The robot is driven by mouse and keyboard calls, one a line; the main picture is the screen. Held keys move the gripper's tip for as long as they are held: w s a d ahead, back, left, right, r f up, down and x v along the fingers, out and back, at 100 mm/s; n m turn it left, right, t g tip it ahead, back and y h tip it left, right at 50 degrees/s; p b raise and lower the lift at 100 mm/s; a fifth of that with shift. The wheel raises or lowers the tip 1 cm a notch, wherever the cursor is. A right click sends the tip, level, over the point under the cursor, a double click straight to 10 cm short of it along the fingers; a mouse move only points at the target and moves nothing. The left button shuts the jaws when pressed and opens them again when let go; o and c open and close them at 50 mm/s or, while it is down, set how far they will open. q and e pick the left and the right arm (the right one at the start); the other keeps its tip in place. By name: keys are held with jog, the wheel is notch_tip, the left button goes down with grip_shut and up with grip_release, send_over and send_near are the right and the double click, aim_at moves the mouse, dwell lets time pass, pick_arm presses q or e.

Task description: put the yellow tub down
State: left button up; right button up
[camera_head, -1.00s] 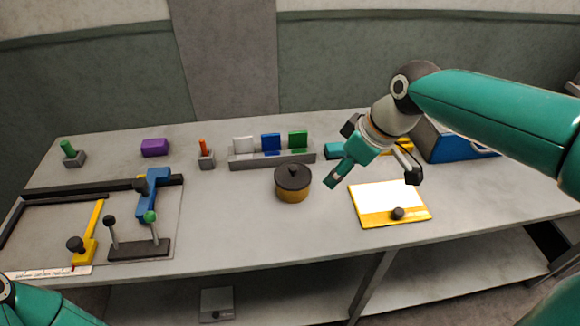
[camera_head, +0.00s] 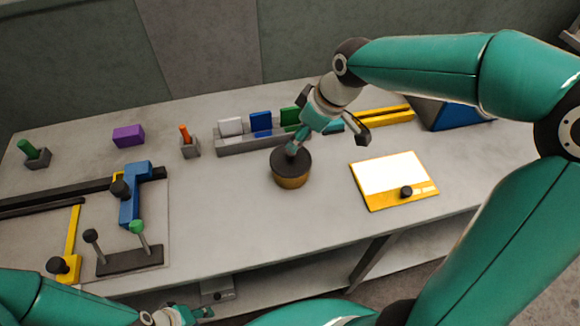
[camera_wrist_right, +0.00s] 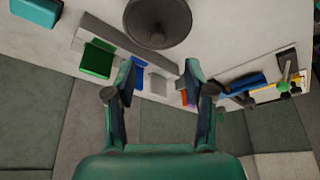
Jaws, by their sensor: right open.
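The yellow tub (camera_head: 291,181) is a round pot with a dark lid, standing upright on the grey table in the head view. It also shows at the top of the right wrist view (camera_wrist_right: 158,22), lid and knob facing the camera. My right gripper (camera_head: 328,138) is open. In the head view one finger overlaps the lid and hides its knob; I cannot tell whether they touch. In the wrist view the tub is beyond the fingertips (camera_wrist_right: 160,72), with nothing between them. My left gripper (camera_head: 187,315) shows partly at the bottom edge; its jaws are unclear.
A grey rack (camera_head: 235,146) with white, blue and green pieces stands behind the tub. A white-and-yellow board (camera_head: 395,178) with a black knob lies to the right. The table front between is clear.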

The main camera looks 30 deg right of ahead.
aim_at(291, 168)
jog(key=shift+p+x, duration=0.75)
jog(key=shift+x, duration=3.15)
jog(key=shift+d, duration=0.25)
grip_shut()
